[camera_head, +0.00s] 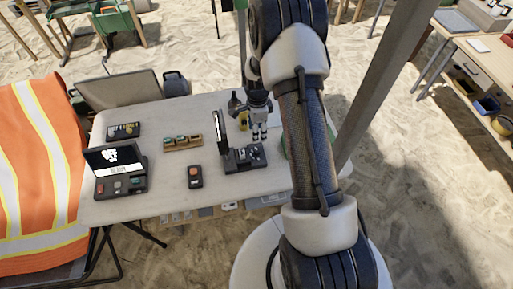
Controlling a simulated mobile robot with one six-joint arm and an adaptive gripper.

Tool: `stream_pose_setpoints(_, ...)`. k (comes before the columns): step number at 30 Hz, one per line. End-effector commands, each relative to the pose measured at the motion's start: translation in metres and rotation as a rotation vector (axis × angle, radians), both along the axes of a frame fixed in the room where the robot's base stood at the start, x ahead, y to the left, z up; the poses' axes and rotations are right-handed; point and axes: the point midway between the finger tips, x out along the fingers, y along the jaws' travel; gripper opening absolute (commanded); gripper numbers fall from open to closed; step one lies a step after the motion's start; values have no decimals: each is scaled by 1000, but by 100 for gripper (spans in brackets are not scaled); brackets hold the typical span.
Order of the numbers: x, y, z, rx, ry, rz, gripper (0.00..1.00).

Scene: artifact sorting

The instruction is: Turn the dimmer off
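I cannot tell for certain which device is the dimmer. A small dark box with an orange-red button (194,175) lies at the front middle of the white table. A dark panel with small yellowish knobs (124,130) lies at the back left. A dark device with an upright screen (243,158) stands right of the middle. My gripper (260,136) points down just behind and above that device, apart from the orange-button box. Its fingers are too small to tell open from shut. My arm covers the table's right end.
The white table (160,198) also holds a laptop-like console (120,172) at left and a tan holder with small coloured parts (183,142). An orange vest (40,165) hangs at left. A grey post (388,80) stands right of my arm. The table's front strip is clear.

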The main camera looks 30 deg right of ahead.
Motion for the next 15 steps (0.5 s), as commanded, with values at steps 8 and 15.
stream_pose_setpoints(8, -1, 1, -66, 1, 4, 1, 43)
stream_pose_setpoints(15, 0, 0, -107, 0, 1, 2, 43)
